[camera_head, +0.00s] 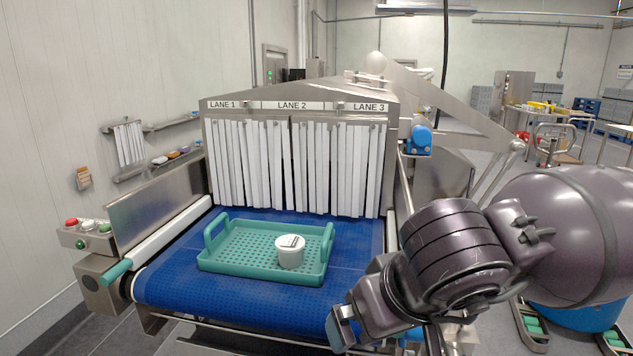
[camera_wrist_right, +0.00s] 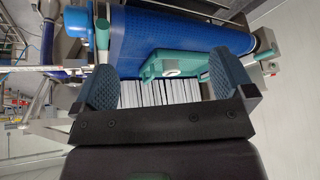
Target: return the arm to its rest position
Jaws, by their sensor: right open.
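My right arm (camera_head: 455,260) comes in from the right in the head view. It is bent in front of the conveyor's right front corner. My right gripper (camera_wrist_right: 166,76) shows in the wrist view with its two blue-grey ribbed fingers wide apart and nothing between them. In the head view only part of the hand shows, low at the front edge of the conveyor, right of the tray. My left gripper is in neither view.
A green tray (camera_head: 226,262) holding a white lidded tub (camera_head: 290,252) lies on the blue belt (camera_head: 230,290). White strip curtains (camera_head: 290,165) hang behind it under lane labels. A button box (camera_head: 86,233) stands at left. A blue bin (camera_head: 575,316) is at lower right.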

